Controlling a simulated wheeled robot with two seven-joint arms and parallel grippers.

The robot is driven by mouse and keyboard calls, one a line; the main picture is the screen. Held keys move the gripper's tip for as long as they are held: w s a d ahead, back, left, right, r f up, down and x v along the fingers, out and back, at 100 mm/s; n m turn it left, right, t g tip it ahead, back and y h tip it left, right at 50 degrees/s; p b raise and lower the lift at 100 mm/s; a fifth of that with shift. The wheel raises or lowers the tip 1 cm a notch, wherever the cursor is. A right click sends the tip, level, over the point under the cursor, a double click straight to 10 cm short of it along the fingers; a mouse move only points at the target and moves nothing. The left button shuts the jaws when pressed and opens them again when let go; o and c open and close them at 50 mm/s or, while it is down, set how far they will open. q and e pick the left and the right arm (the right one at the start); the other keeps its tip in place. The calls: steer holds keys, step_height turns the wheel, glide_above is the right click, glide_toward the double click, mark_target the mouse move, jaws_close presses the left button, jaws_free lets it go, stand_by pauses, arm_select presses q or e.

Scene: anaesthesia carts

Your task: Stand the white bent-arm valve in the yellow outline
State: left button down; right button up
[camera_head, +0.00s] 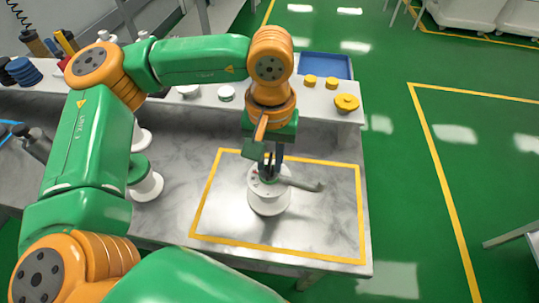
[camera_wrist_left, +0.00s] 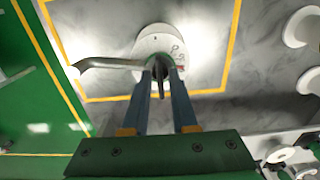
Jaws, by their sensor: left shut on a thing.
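The white bent-arm valve (camera_head: 268,201) has a round white base and a grey arm that bends out to the right in the head view. It looks upright and is inside the yellow outline (camera_head: 280,250) on the grey marble table. My left gripper (camera_head: 270,172) comes down from above and is shut on the top of the valve. In the left wrist view, the fingers (camera_wrist_left: 163,78) close around the neck of the valve (camera_wrist_left: 156,38), with the outline (camera_wrist_left: 231,50) around it. I cannot tell whether the base touches the table. My right gripper is not in view.
A white piece with a green top (camera_head: 144,180) stands left of the outline. The back shelf holds a blue tray (camera_head: 324,66), yellow knobs (camera_head: 346,103) and white round parts (camera_head: 226,93). The outline's right part is clear. The table's right edge is close beyond it.

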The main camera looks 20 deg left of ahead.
arm_select(q)
steer(key=shift+f, duration=0.15)
steer(key=c, duration=0.7)
jaws_free()
steer(key=shift+r, duration=0.35)
step_height(320, 180, up, 6)
steer(key=shift+d+f+b, duration=0.1)
steer(key=shift+f+b, duration=0.15)
steer(key=shift+b, duration=0.2)
step_height(320, 180, up, 6)
steer(key=shift+p, duration=0.45)
steer(key=shift+r, duration=0.1)
